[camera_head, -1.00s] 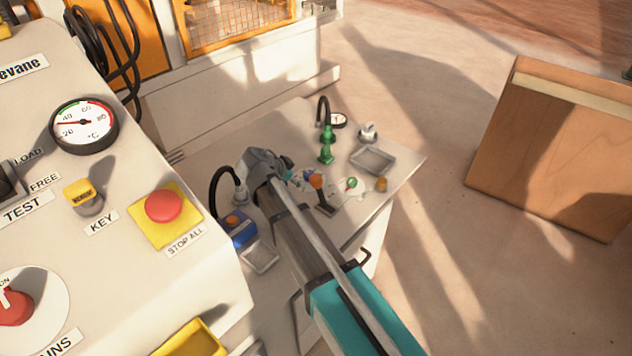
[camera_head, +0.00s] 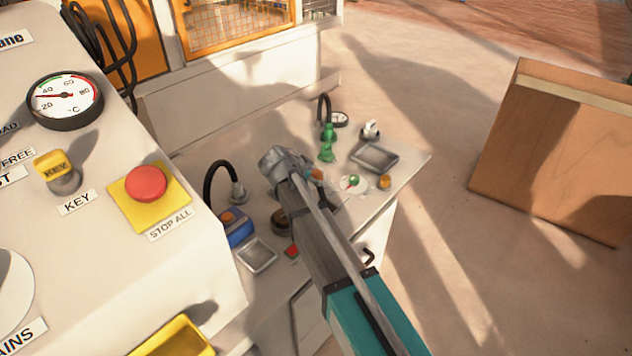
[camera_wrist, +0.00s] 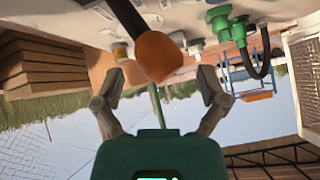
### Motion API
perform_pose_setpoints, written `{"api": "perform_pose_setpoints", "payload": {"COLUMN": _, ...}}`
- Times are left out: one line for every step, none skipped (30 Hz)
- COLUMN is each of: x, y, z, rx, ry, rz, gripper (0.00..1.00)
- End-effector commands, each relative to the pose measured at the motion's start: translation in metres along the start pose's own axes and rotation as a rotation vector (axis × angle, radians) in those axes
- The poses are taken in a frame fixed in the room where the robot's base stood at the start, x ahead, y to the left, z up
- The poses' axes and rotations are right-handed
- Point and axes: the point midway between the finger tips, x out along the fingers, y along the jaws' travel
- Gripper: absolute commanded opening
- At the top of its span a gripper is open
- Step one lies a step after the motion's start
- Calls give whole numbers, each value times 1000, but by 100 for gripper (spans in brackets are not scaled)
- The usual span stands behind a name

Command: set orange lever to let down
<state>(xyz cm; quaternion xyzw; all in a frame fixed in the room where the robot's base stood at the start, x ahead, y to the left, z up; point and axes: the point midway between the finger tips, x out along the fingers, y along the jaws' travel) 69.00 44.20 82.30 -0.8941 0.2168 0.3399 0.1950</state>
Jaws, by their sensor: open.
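The orange lever's round knob (camera_wrist: 158,57) fills the upper middle of the wrist view, with its dark shaft running up out of the frame. My gripper (camera_wrist: 160,78) is open, one finger on each side of the knob's near end. I cannot tell whether either finger touches it. In the head view the orange knob (camera_head: 317,174) shows just beyond my arm, which covers the lever's base and my fingers. Any marking for the let down position is not readable.
A blue box (camera_head: 236,229) is at left. The panel with the red stop button (camera_head: 146,184) stands close at left.

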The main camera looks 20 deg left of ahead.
Motion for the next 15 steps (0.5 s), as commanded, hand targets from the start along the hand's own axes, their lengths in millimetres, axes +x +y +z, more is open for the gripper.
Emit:
{"api": "perform_pose_setpoints", "payload": {"x": 8, "y": 0, "z": 2, "rx": 1, "ry": 0, "rz": 0, "gripper": 92}}
{"api": "perform_pose_setpoints", "payload": {"x": 11, "y": 0, "z": 2, "rx": 1, "ry": 0, "rz": 0, "gripper": 92}}
{"api": "perform_pose_setpoints", "payload": {"x": 14, "y": 0, "z": 2, "rx": 1, "ry": 0, "rz": 0, "gripper": 92}}
{"api": "perform_pose_setpoints", "payload": {"x": 16, "y": 0, "z": 1, "rx": 1, "ry": 0, "rz": 1, "gripper": 92}}
{"api": "perform_pose_setpoints", "payload": {"x": 18, "y": 0, "z": 1, "rx": 1, "ry": 0, "rz": 1, "gripper": 92}}
{"api": "perform_pose_setpoints", "payload": {"x": 20, "y": 0, "z": 1, "rx": 1, "ry": 0, "rz": 1, "gripper": 92}}
{"api": "perform_pose_setpoints", "payload": {"x": 21, "y": 0, "z": 1, "rx": 1, "ry": 0, "rz": 1, "gripper": 92}}
{"api": "perform_pose_setpoints", "payload": {"x": 22, "y": 0, "z": 1, "rx": 1, "ry": 0, "rz": 0, "gripper": 92}}
{"api": "perform_pose_setpoints", "payload": {"x": 24, "y": 0, "z": 1, "rx": 1, "ry": 0, "rz": 0, "gripper": 92}}
{"api": "perform_pose_setpoints", "payload": {"x": 24, "y": 0, "z": 1, "rx": 1, "ry": 0, "rz": 0, "gripper": 92}}
{"api": "perform_pose_setpoints", "payload": {"x": 25, "y": 0, "z": 0, "rx": 1, "ry": 0, "rz": 0, "gripper": 92}}
{"api": "perform_pose_setpoints", "payload": {"x": 25, "y": 0, "z": 0, "rx": 1, "ry": 0, "rz": 0, "gripper": 92}}
{"api": "perform_pose_setpoints", "payload": {"x": 26, "y": 0, "z": 0, "rx": 1, "ry": -1, "rz": 0, "gripper": 92}}
{"api": "perform_pose_setpoints", "payload": {"x": 26, "y": 0, "z": 0, "rx": 1, "ry": 0, "rz": 0, "gripper": 92}}
{"api": "perform_pose_setpoints", "payload": {"x": 26, "y": 0, "z": 0, "rx": 1, "ry": 0, "rz": 0, "gripper": 92}}
